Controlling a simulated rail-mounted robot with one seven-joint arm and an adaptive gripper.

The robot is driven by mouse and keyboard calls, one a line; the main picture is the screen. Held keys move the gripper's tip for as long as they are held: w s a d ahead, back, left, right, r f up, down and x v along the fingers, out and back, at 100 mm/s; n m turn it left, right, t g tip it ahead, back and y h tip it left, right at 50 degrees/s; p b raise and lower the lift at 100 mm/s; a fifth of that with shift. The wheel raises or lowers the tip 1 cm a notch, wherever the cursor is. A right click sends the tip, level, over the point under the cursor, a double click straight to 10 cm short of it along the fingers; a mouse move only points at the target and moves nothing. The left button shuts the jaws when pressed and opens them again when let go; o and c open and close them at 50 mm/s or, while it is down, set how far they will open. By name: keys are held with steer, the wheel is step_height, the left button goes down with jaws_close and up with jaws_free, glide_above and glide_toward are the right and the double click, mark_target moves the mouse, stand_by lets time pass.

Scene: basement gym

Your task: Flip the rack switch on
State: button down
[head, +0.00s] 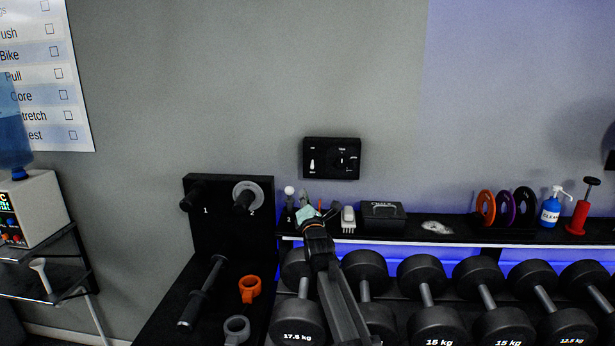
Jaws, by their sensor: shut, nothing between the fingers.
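A black switch panel (331,158) is fixed to the grey wall above the shelf. A small white toggle (312,164) is on its left half and a dark round knob (350,160) on its right half. The small labels are not readable, and I cannot tell for sure which way the toggle is set. My arm reaches up from the bottom of the head view. My gripper (314,222), dark with orange parts, is shut and empty, below the panel in the picture and apart from it. Its fingertips are small and hard to make out.
A black shelf (458,228) carries a black box (383,215), a white brush-like item (348,219), a blue pump bottle (551,207) and a red pump (580,212). Several dumbbells (434,326) sit below, near my arm. A black peg board (212,221) stands left. The wall around the panel is clear.

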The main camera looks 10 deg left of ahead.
mark_target(312, 165)
steer(key=w+r+p, duration=0.1)
steer(key=w+p, duration=0.1)
steer(key=w+r+p, duration=0.2)
steer(key=w, duration=0.1)
steer(key=w+r+p, duration=0.2)
steer(key=w, duration=0.1)
steer(key=shift+a, duration=0.15)
steer(key=shift+d, duration=0.3)
stand_by(0.4)
